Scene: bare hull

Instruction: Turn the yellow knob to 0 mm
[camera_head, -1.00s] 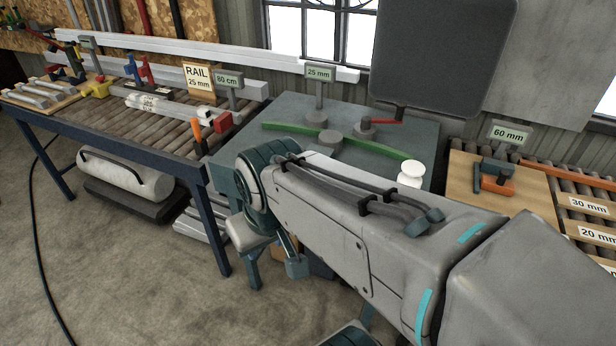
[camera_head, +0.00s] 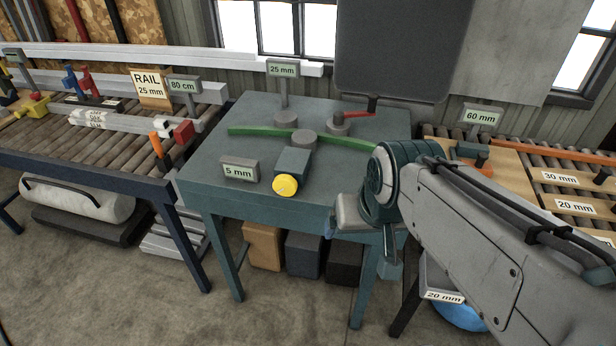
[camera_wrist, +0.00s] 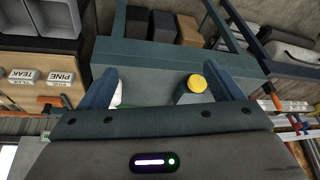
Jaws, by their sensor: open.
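The yellow knob (camera_head: 285,186) is on the front of a small dark teal block (camera_head: 293,162) near the front edge of the teal table (camera_head: 228,150). A small sign (camera_head: 239,171) left of it reads 5 mm. In the wrist view the yellow knob (camera_wrist: 198,83) shows near the right finger, beyond the gripper. My gripper (camera_wrist: 163,80) is open, its two fingers wide apart, with nothing held between them. It is apart from the knob.
A roller table (camera_head: 75,150) stands left. Boards (camera_head: 560,178) lie on rollers at right. Boxes (camera_head: 304,254) sit beneath the teal table.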

